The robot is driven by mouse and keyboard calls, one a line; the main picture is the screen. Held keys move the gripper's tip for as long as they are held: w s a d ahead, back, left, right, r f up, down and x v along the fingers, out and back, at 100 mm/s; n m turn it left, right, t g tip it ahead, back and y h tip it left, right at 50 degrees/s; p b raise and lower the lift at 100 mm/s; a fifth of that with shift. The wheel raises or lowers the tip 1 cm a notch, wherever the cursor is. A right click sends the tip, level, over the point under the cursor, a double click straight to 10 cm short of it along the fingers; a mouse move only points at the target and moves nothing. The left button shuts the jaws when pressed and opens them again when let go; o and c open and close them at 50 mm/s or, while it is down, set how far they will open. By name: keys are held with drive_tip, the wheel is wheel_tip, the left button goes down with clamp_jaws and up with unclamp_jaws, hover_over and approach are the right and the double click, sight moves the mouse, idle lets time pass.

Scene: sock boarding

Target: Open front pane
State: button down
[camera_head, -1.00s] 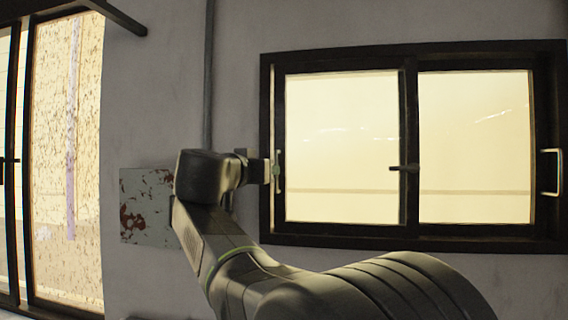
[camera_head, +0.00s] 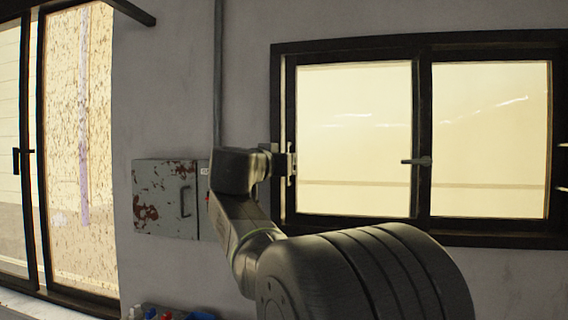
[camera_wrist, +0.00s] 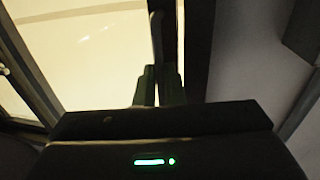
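The window's left pane (camera_head: 355,140) is a pale yellow glass in a dark frame, with an upright handle (camera_head: 291,176) on its left edge. My gripper (camera_head: 290,160) is at this handle. In the wrist view my gripper's two dark fingers (camera_wrist: 159,86) are close together at the handle bar and appear shut on it; the fingers partly hide the grip. A thin bright strip shows left of the pane's dark edge; I cannot tell whether it is an opening. The right pane (camera_head: 490,140) is beside it.
A small latch (camera_head: 417,161) sits at the middle stile. A rusty grey wall box (camera_head: 165,200) hangs left of my arm, below a vertical pipe (camera_head: 218,80). Another tall glazed frame (camera_head: 75,150) stands at the far left. Several coloured items (camera_head: 165,313) lie at the bottom edge.

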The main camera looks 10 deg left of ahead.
drive_tip(key=shift+d, duration=0.1)
drive_tip(key=b, duration=0.5)
approach(384, 163)
drive_tip(key=x, duration=0.4)
drive_tip(key=shift+d+r, duration=0.1)
drive_tip(key=shift+d, duration=0.25)
drive_tip(key=c, duration=1.5)
unclamp_jaws()
drive_tip(key=b+v, duration=0.4)
drive_tip(key=v, duration=0.9)
drive_tip(key=shift+s+a+b, duration=0.15)
drive_tip(key=shift+s+b, duration=0.2)
drive_tip(key=shift+s, duration=0.05)
